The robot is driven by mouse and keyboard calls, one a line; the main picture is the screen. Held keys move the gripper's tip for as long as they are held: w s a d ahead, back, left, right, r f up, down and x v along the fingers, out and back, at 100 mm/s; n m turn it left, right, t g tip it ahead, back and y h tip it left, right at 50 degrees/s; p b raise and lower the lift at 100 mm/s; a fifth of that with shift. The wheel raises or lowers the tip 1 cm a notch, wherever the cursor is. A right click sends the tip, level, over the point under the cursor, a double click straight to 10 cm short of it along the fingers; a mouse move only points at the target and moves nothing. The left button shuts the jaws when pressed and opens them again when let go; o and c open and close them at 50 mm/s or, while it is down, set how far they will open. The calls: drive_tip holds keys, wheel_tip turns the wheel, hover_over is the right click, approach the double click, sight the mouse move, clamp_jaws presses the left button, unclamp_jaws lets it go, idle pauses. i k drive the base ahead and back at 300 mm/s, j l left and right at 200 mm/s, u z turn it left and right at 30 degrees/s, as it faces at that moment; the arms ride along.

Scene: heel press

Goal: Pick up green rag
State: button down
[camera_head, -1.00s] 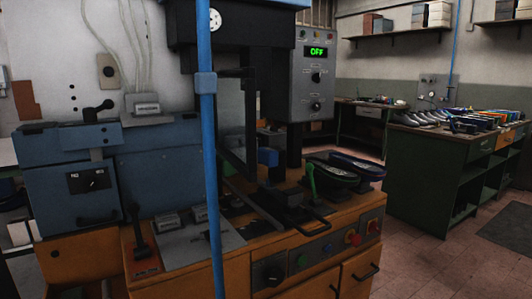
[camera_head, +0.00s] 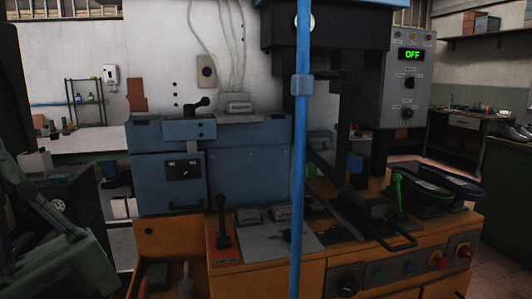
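I cannot clearly make out a green rag in this view. A small dark greenish item (camera_head: 157,277) lies in the open orange compartment (camera_head: 150,240) at the lower left of the press, beside a pale bottle-like object (camera_head: 186,281). It is too dark and small to tell whether it is cloth. My gripper is not in view.
The heel press with its blue box (camera_head: 235,165) and orange base (camera_head: 260,280) fills the middle. A blue pole (camera_head: 299,180) stands in front of it. Two dark shoes (camera_head: 432,190) sit on it at right. A dark green machine (camera_head: 60,250) stands at left. Some floor shows at right.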

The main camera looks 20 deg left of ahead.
sight(158, 275)
drive_tip(key=u, duration=1.3)
